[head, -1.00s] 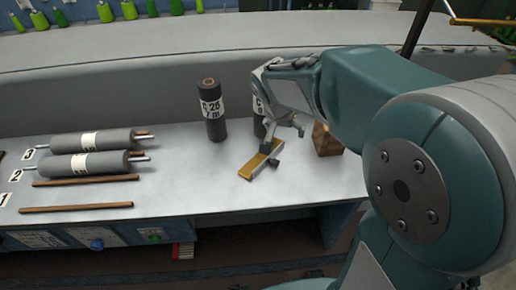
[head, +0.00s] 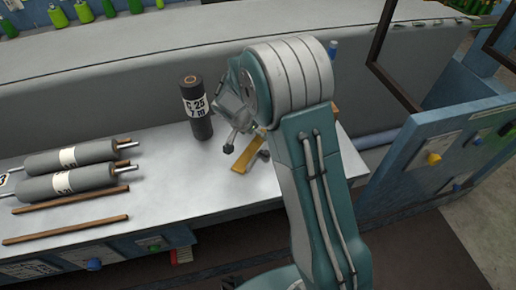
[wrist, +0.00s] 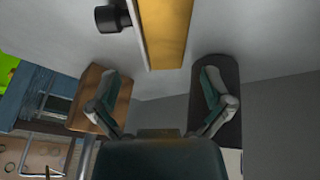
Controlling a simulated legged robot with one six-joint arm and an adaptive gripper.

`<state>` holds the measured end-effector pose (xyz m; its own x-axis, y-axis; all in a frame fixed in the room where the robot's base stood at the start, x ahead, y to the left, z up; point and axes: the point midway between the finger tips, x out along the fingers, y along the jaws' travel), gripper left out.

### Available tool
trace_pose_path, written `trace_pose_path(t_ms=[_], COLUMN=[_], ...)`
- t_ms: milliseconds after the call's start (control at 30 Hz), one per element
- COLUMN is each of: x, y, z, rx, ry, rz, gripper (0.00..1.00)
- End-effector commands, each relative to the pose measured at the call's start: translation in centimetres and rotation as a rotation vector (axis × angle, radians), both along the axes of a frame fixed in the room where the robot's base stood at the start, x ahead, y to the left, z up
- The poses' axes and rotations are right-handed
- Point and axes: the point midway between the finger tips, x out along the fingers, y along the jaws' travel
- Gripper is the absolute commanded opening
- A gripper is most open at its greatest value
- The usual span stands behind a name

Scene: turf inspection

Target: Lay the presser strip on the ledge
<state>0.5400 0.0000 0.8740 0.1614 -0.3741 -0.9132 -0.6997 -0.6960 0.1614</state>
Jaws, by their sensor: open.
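The presser strip appears to be the yellow strip (head: 245,158) with a grey side part, lying on the pale bench top. In the wrist view the yellow strip (wrist: 167,30) runs up the middle, with a pale edge and a black knob (wrist: 112,17) on its left. My gripper (head: 243,143) hangs above the strip in the head view. In the wrist view my gripper (wrist: 160,75) has its two fingers spread wide and empty, with the strip lying beyond the gap. I cannot tell which surface is the ledge. My arm hides part of the bench right of the strip.
A dark labelled roll (head: 196,108) stands upright left of the gripper. Beyond the fingers in the wrist view are a wooden block (wrist: 88,85) and a dark roll (wrist: 230,100). Grey rollers (head: 68,157) and brown sticks (head: 65,230) lie at left. The bench front-centre is clear.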

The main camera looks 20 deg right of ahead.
Motion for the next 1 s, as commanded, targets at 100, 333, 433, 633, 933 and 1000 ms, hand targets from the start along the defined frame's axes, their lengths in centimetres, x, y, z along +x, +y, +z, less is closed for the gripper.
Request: trace_pose_path(t_ms=[100, 333, 433, 633, 933, 1000], x=[0.1, 0.6, 0.7, 0.7, 0.7, 0.7], y=[-0.3, -2.1, -2.4, -2.0, -2.0, -2.0], z=[-1.2, -4.3, -4.8, -4.9, -4.9, -4.9], rx=[-0.002, 0.005, 0.007, 0.003, 0.003, 0.003], ry=[0.004, 0.003, 0.0, 0.0, 0.001, 0.001], rz=[0.001, 0.001, 0.001, 0.001, 0.001, 0.001], gripper=[1.0, 1.0, 1.0, 1.0, 0.14, 0.14])
